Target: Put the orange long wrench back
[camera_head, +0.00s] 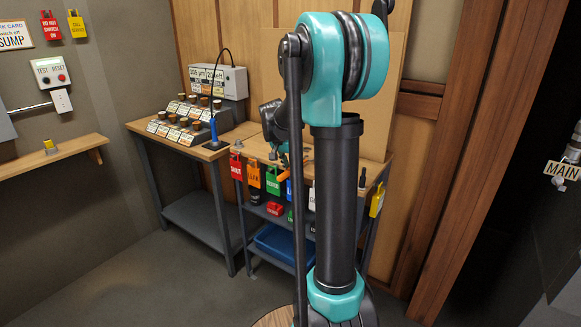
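A small orange piece (284,174), which may be the orange long wrench, shows at the front edge of the right workbench (257,149), just left of my upright arm link. Its full shape is hidden behind my arm. My gripper (279,153) is mostly hidden behind my arm, low over this bench and close to the orange piece. I cannot tell whether its fingers are open or shut, or whether they touch the orange piece.
Coloured tags (254,177) hang along the bench front. A blue bin (275,247) sits on its lower shelf. A left bench (183,150) carries stepped rows of labelled knobs and a grey box (222,80). A wooden wall shelf (50,156) is at left. The left floor is clear.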

